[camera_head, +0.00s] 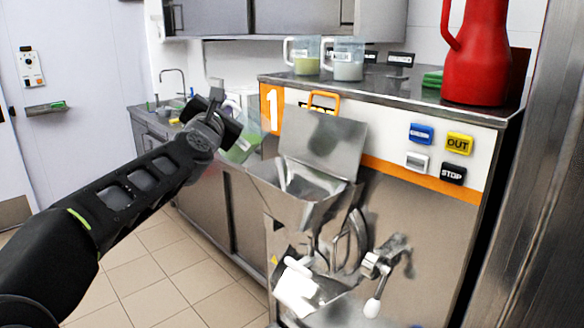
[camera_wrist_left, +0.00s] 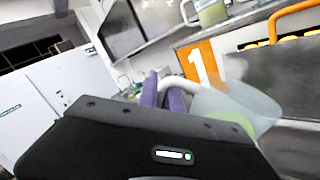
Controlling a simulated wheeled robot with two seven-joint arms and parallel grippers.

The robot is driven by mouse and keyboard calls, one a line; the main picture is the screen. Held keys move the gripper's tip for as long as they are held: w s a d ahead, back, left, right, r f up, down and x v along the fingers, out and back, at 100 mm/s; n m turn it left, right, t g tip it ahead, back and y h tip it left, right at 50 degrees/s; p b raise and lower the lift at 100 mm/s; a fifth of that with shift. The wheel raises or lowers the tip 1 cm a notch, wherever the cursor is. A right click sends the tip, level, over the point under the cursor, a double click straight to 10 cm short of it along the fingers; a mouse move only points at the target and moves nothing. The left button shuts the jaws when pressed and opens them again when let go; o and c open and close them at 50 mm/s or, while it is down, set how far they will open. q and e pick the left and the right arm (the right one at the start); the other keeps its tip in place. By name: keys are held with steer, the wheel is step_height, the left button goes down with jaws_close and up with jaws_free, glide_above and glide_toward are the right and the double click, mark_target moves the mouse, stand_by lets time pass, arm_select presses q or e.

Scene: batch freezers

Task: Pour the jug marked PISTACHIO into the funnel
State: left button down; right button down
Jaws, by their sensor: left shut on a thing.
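My left gripper (camera_head: 222,112) is shut on a clear jug (camera_head: 243,140) with green liquid in it. The jug is tilted and hangs in the air just left of the steel funnel (camera_head: 290,178), apart from it. In the left wrist view the jug (camera_wrist_left: 240,104) lies beyond my wrist, with its pale handle at the purple fingers (camera_wrist_left: 163,95). No marking can be read on this jug. The funnel is an open hopper on the front of the machine, with a raised steel lid (camera_head: 322,140) behind it. My right gripper is not in view.
Two more clear jugs, one with pale green contents (camera_head: 306,62) and one with whitish contents (camera_head: 346,68), stand on the machine top. A large red pitcher (camera_head: 478,60) stands at its right. Buttons (camera_head: 440,150) and a tap handle (camera_head: 375,300) are on the front.

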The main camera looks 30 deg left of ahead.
mark_target(240, 111)
arm_select(q)
steer(key=shift+w+d+m, duration=0.1)
steer(key=shift+d+m, duration=0.35)
steer(key=shift+m, duration=0.25)
steer(key=shift+w+d+f+m+t+h, duration=0.1)
steer(key=shift+d+f+m+t+h, duration=0.15)
steer(key=shift+f+m, duration=0.2)
steer(key=shift+w+d+f+m+b, duration=0.1)
steer(key=shift+d+f+m+b, duration=0.2)
steer(key=shift+m, duration=0.35)
steer(key=shift+r, duration=0.15)
steer(key=shift+d+m, duration=0.25)
steer(key=shift+m, duration=0.05)
steer(key=shift+w+t, duration=0.1)
steer(key=shift+t, duration=0.15)
steer(key=shift+w+d+m+h+p, duration=0.1)
steer(key=shift+d+m+h+p, duration=0.25)
steer(key=shift+m+p, duration=0.35)
